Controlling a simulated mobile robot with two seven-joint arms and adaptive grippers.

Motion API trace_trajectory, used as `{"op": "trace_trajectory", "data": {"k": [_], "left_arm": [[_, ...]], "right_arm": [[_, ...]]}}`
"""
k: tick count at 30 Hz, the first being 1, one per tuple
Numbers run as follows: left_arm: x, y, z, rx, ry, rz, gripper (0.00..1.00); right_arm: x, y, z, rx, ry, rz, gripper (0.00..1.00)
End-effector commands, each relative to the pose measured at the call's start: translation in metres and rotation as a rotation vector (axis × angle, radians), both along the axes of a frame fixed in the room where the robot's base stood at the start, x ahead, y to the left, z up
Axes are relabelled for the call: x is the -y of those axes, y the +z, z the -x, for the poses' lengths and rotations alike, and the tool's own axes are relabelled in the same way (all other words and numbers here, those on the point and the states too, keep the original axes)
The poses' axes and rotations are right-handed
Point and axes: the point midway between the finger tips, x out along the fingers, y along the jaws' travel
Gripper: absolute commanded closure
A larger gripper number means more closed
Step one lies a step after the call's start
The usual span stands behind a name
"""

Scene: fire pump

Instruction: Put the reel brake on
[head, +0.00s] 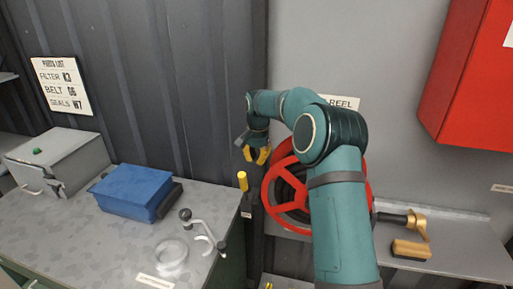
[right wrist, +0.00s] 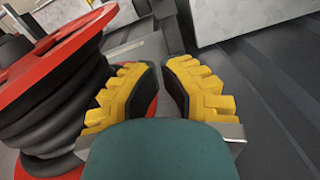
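The red hose reel (head: 272,195) stands against the grey wall, partly hidden behind my right arm. A lever with a yellow grip (head: 242,181) stands upright at its left, by the bench's right edge; I take it for the brake lever. My right gripper (head: 257,156) has yellow-padded fingers and is above and slightly right of the yellow grip, apart from it. In the right wrist view, the fingers (right wrist: 161,85) are apart with nothing between them. The reel's red flange (right wrist: 75,45) and black hose (right wrist: 60,95) are at their left. My left gripper is not in view.
The bench (head: 95,235) at left holds a blue box (head: 130,190), a grey box (head: 58,162), a clamp-like metal part (head: 205,235) and a clear ring (head: 170,254). A shelf at right holds a brass nozzle (head: 415,222) and a brush (head: 411,250). A red cabinet (head: 475,80) hangs above.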

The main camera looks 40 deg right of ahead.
Motion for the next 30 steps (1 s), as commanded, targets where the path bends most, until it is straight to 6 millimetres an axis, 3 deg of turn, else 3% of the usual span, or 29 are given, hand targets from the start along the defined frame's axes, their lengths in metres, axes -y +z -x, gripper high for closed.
{"op": "trace_trajectory", "data": {"k": [3,13,30], "left_arm": [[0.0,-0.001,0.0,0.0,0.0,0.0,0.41],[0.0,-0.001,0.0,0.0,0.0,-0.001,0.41],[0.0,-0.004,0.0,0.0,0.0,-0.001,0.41]], "right_arm": [[-0.002,-0.023,0.0,-0.003,0.002,-0.002,1.0],[-0.031,-0.028,0.016,0.0,0.001,0.0,1.0],[-0.035,-0.03,0.018,0.005,0.001,0.005,1.0]]}}
